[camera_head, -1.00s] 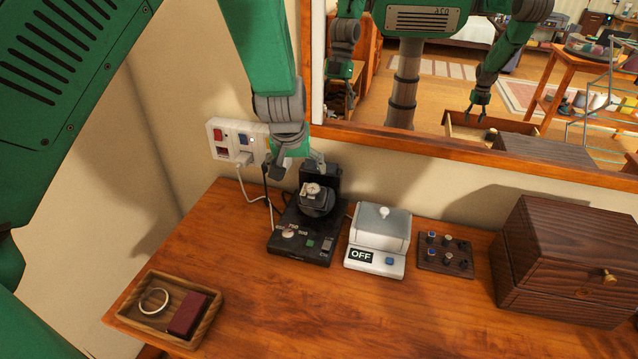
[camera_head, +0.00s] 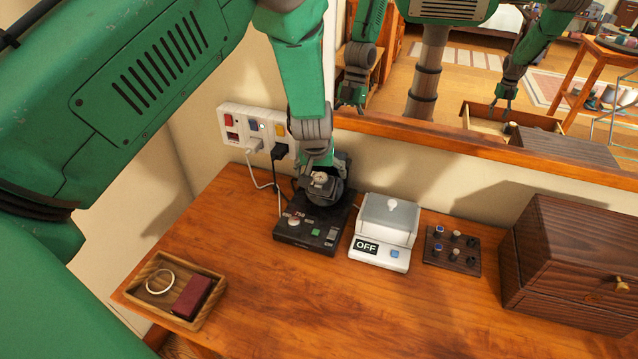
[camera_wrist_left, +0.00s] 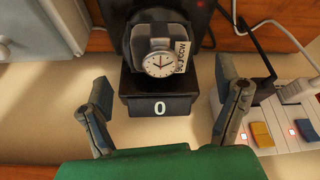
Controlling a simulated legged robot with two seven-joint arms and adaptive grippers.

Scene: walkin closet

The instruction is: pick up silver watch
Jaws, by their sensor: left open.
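The silver watch (camera_head: 320,178) with a white face sits on a cushion in a black watch winder (camera_head: 308,228) at the back of the wooden dresser. In the left wrist view the watch (camera_wrist_left: 158,64) faces the camera, with a small tag beside it. My left gripper (camera_head: 318,164) reaches down from above, at the winder's head. In the left wrist view its open fingers (camera_wrist_left: 163,85) are spread to either side of the winder, with nothing between them touching the watch that I can see. My right gripper shows only as a mirror reflection.
A white box marked OFF (camera_head: 378,250), a dark board with knobs (camera_head: 452,252) and a wooden box (camera_head: 570,255) stand to the right. A wooden tray (camera_head: 203,319) holds a ring and a red box. A power strip (camera_head: 245,125) with cables is on the wall. The dresser's front is clear.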

